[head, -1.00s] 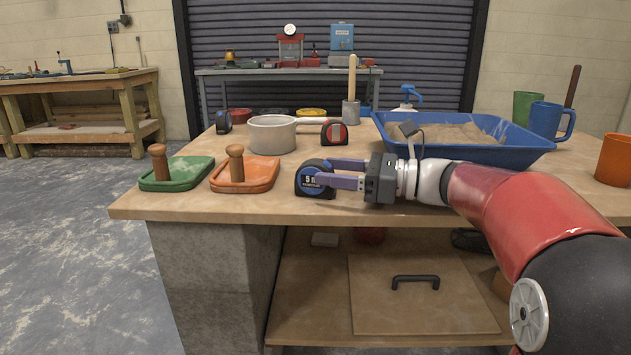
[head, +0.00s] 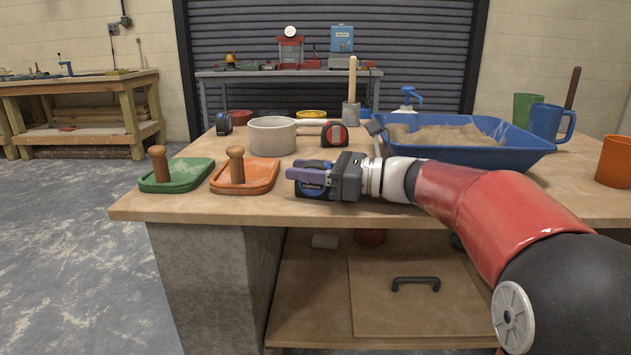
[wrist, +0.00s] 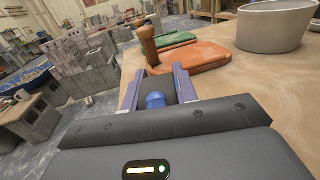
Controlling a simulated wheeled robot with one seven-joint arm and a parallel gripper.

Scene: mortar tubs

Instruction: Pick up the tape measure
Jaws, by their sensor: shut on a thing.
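A black and blue tape measure (head: 313,190) is at the front edge area of the workbench, between the fingers of my gripper (head: 305,180). My gripper is shut on it, reaching in from the right. In the wrist view the tape measure (wrist: 156,100) shows as a dark body with a blue part between the two purple fingers of my gripper (wrist: 164,85). The fingers and gripper body hide much of it. I cannot tell whether it touches the bench top.
An orange float (head: 255,177) and a green float (head: 185,177) lie to the left. Behind stand a grey pot (head: 270,136), a red tape measure (head: 335,134), another blue tape measure (head: 223,123) and a blue tub of mortar (head: 495,155). An orange cup (head: 614,162) is at the right.

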